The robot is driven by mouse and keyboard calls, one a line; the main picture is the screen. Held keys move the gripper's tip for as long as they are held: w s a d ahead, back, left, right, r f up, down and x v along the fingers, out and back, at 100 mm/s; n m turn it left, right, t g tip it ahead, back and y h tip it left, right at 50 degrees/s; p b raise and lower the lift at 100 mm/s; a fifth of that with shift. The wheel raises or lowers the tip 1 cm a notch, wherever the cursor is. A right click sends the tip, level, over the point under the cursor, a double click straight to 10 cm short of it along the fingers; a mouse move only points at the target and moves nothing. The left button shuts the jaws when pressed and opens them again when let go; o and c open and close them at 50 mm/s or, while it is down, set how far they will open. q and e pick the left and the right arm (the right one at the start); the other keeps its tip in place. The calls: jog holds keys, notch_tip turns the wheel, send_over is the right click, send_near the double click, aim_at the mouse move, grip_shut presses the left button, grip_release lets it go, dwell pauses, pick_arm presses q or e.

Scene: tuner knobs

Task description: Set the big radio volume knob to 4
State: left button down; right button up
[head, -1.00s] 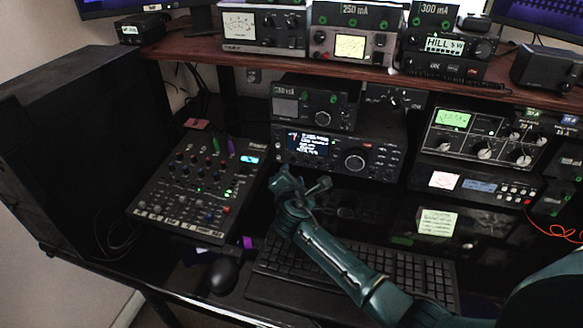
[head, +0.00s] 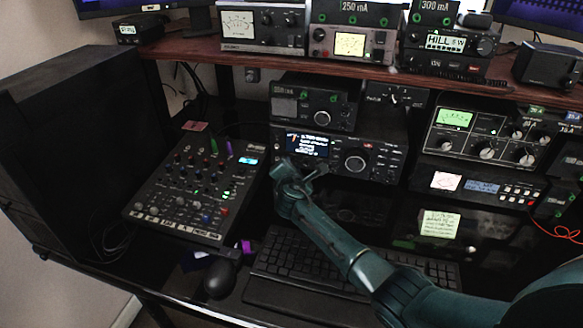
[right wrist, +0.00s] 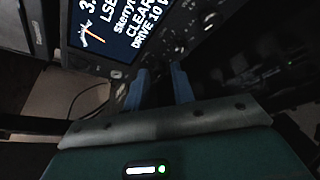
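The big radio is the black unit with a lit display (head: 307,144) and a large round dial (head: 356,161). Its lower left front is partly hidden behind my right gripper (head: 298,170). In the right wrist view, the radio's display (right wrist: 107,24) fills the top. A small round control (right wrist: 117,74) sits below the display, and more small controls (right wrist: 208,18) lie to its right. My right gripper's two blue fingers (right wrist: 161,76) are apart, pointing at the dark lower front; I see nothing held. I cannot tell which control is the volume knob or its setting. My left gripper is not in view.
A smaller radio (head: 314,103) sits on top of the big radio. A mixer (head: 190,190) stands to the left, with a mouse (head: 219,280) in front. A keyboard (head: 290,272) lies below my right arm. More equipment (head: 485,140) stands to the right.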

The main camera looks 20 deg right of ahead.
grip_shut()
jog(key=shift+f+b, duration=0.15)
jog(key=shift+b, duration=0.15)
jog(key=shift+d+f+m+t+b, duration=0.1)
jog(key=shift+f+m+t+b, duration=0.45)
jog(key=shift+b, duration=0.7)
jog(key=shift+r+m+y+b, duration=0.2)
jog(key=shift+m+y+b, duration=0.1)
jog(key=shift+m+b, duration=0.3)
jog(key=shift+r+m+t+b, duration=0.3)
jog(key=shift+m+t+b, duration=0.05)
jog(key=shift+m+b, duration=0.15)
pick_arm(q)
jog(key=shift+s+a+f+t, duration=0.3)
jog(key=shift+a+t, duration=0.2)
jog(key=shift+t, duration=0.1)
pick_arm(e)
jog(key=shift+o, duration=1.6)
grip_release()
